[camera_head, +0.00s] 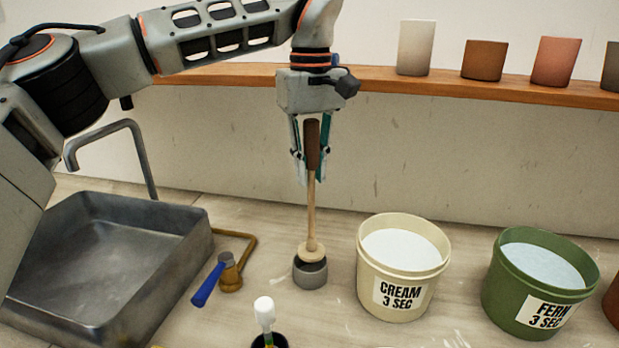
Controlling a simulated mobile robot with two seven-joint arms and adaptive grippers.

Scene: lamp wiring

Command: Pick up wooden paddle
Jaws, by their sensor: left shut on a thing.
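The wooden paddle (311,205) is upright, with a dark brown grip at its top, a pale shaft and a round pale disc near its lower end. My left gripper (311,177) points down with its fingers on either side of the brown grip and is shut on it. The paddle's disc is at the mouth of a small grey cup (310,274) on the counter. I cannot tell whether the disc touches the cup's rim. My right gripper is not in view.
A cream bucket (383,298) and a green bucket (507,304) stand right of the paddle. A metal sink (171,262) with a tap (141,155) and a blue-handled valve (208,284) are at left. A white-headed brush (264,310) stands in front. Several cups line the shelf (385,82) behind.

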